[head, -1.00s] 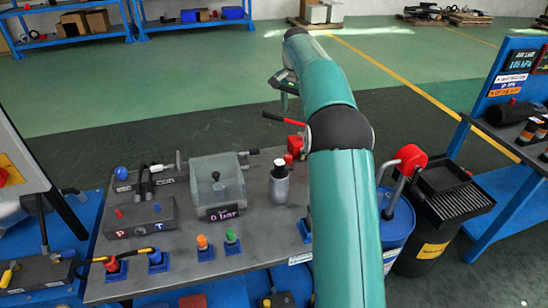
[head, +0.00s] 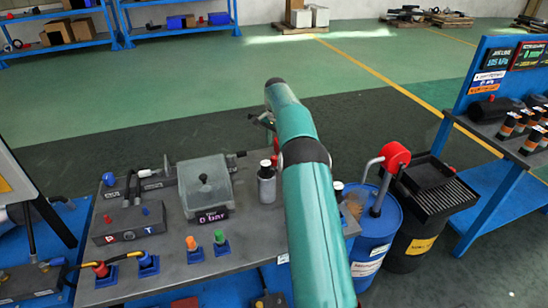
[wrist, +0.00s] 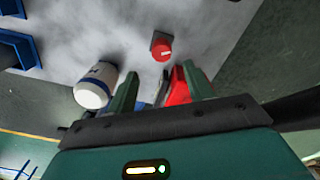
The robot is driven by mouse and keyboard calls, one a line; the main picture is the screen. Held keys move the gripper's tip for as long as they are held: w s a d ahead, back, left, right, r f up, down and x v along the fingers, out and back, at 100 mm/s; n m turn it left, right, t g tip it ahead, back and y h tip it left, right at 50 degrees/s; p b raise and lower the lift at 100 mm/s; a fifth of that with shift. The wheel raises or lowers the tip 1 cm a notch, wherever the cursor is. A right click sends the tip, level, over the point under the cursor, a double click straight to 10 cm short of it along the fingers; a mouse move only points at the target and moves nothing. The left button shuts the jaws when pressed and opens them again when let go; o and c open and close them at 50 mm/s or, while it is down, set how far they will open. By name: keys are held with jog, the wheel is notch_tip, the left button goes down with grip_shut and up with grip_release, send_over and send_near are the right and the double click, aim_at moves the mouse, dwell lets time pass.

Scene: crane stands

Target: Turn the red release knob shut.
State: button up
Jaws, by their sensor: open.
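The red knob (wrist: 162,48) is round with a pale mark across its face. It sits on a small dark square base on the grey bench top (wrist: 125,30) in the wrist view. My gripper (wrist: 160,68) is open and empty, with its two green fingers apart. The knob shows just beyond the fingertips, roughly between them, and appears apart from them. A larger red part (wrist: 178,90) lies behind the fingers, close to the right one and partly hidden by it. In the head view my arm hides the knob.
A blue drum (head: 376,240) with a red-headed crank stands at the right, beside a black bin (head: 428,215).

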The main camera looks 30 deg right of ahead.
notch_tip(320, 180, down, 7)
jog(key=shift+w+a+f, duration=0.1)
jog(key=shift+f, duration=0.1)
jog(key=c, duration=1)
